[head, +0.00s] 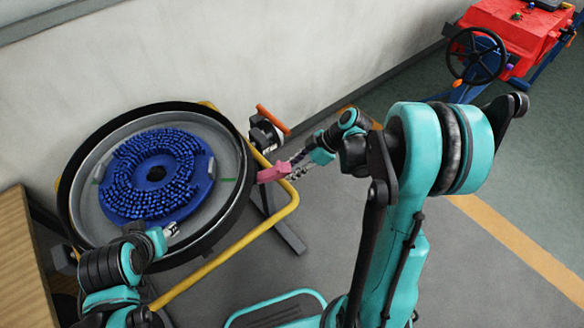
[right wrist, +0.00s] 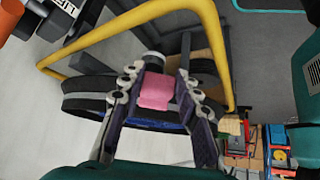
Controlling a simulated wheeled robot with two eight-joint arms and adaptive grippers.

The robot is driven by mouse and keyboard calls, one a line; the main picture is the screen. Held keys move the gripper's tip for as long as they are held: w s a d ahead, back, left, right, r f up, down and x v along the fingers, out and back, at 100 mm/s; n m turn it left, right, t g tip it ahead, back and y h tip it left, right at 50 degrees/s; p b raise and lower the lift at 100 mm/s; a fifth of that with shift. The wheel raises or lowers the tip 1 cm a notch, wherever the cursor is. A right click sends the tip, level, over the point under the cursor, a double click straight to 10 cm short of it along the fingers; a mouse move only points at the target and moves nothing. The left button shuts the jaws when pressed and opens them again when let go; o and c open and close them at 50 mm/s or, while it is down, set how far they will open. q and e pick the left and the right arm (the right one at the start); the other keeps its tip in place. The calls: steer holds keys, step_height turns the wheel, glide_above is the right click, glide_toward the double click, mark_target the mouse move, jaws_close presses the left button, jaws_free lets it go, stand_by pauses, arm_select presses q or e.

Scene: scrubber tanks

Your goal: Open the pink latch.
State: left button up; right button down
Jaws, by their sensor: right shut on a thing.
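The pink latch (head: 272,173) sits at the right rim of the round scrubber tank (head: 232,212). My right gripper (head: 288,170) reaches it from the right and is shut on it. In the right wrist view the pink latch (right wrist: 156,90) lies between the two fingers of my right gripper (right wrist: 158,92). The fingers hide its sides. My left gripper (head: 168,232) is over the lower edge of the tank, apart from the latch. It is small in the picture, and its finger opening is not clear.
A blue bristle brush (head: 150,180) lies inside the tank. A yellow tube frame (head: 270,228) runs around the tank's right side, with an orange handle (head: 272,119) above. A red machine with a black wheel (head: 476,56) stands back right. Wooden boards (head: 22,250) are at left.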

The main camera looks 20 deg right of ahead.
steer(key=shift+s+d+f, duration=0.1)
steer(key=shift+s+f, duration=0.05)
steer(key=shift+f, duration=0.05)
steer(key=c, duration=1.1)
jaws_free()
steer(key=shift+d, duration=0.1)
steer(key=shift+r, duration=0.1)
steer(key=v, duration=1.1)
steer(key=shift+d+r, duration=0.25)
steer(key=shift+r, duration=0.1)
